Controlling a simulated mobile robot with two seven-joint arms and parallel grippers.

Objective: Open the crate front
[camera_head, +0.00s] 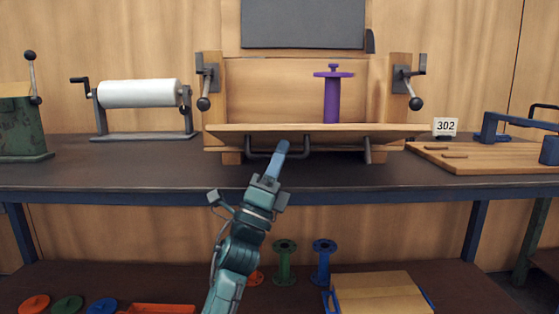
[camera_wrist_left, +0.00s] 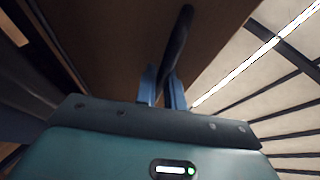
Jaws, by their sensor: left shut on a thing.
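The wooden crate (camera_head: 245,90) stands on the dark bench with its front panel (camera_head: 340,133) swung down and outward, close to level. The interior is exposed, and a purple flanged pipe (camera_head: 332,100) stands upright inside. A dark handle (camera_head: 306,142) hangs under the panel's near edge. My left gripper (camera_head: 282,148) is at this handle, left of its middle. In the left wrist view, the blue fingers (camera_wrist_left: 163,90) are shut around the dark handle bar (camera_wrist_left: 180,40), beside the panel's brown face (camera_wrist_left: 105,40). My right gripper is not in view.
Latches with dark knobs flank the crate at left (camera_head: 206,85) and right (camera_head: 405,85). A white roll (camera_head: 138,93) on a stand is to the left. A wooden board (camera_head: 490,153) and a 302 sign (camera_head: 445,126) are to the right. Green and blue flanged pipes stand on the lower shelf.

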